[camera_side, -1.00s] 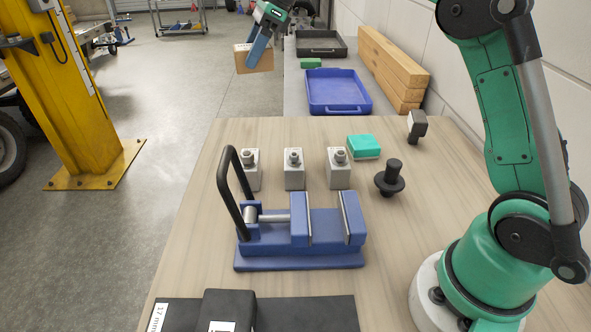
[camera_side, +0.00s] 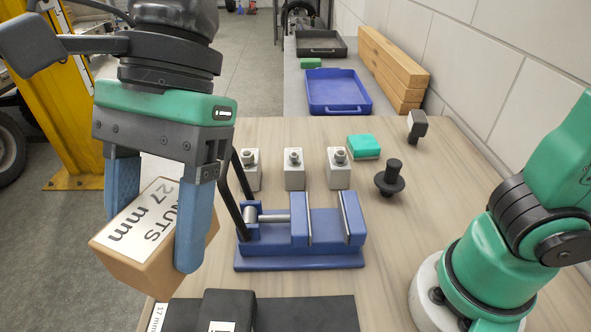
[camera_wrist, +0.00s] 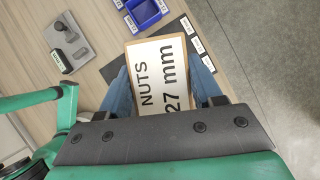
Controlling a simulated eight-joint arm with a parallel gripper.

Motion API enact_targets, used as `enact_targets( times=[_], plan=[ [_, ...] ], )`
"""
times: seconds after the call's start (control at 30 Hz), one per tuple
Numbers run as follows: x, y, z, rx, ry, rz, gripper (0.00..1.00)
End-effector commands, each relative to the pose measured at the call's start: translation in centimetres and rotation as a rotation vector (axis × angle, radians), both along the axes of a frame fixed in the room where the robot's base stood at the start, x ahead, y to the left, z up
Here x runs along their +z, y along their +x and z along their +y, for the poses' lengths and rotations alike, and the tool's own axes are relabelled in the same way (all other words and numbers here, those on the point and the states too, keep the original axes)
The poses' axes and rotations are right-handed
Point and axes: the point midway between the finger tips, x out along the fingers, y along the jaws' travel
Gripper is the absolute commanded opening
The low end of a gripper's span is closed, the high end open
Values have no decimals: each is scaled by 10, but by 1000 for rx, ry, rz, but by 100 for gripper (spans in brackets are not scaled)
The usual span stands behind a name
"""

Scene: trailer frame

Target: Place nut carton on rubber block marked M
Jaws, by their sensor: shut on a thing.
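My gripper (camera_side: 157,222) is shut on the nut carton (camera_side: 135,268), a brown box with a white label reading "NUTS 27 mm". In the side view the carton is held tilted, in the air near the bench's front left. It fills the middle of the wrist view (camera_wrist: 161,75) between my blue fingers. A black block (camera_side: 228,306) with a partly cut-off white label stands on a dark mat (camera_side: 310,315) at the bottom of the side view; I cannot read an M on it. In the wrist view the carton covers part of the mat.
A blue vise (camera_side: 300,240) with a black handle stands mid-bench, close to my gripper in the side view. Several grey blocks with studs (camera_side: 294,170), a teal box (camera_side: 364,146) and a black knob (camera_side: 390,178) stand behind it. A blue tray (camera_side: 338,92) lies farther back.

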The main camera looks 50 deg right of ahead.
Motion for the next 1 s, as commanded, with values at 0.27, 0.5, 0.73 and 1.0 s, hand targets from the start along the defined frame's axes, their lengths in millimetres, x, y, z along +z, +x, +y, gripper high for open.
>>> enact_targets(
  times=[0.27, 0.5, 0.73, 1.0],
  plan=[
    [-67, 0, 0, -2, 0, 0, 0],
    [-119, 1, 0, -2, 0, 0, 0],
    [-142, 1, 0, -3, 0, 1, 0],
    [-171, 1, 0, -3, 0, 1, 0]
  ],
)
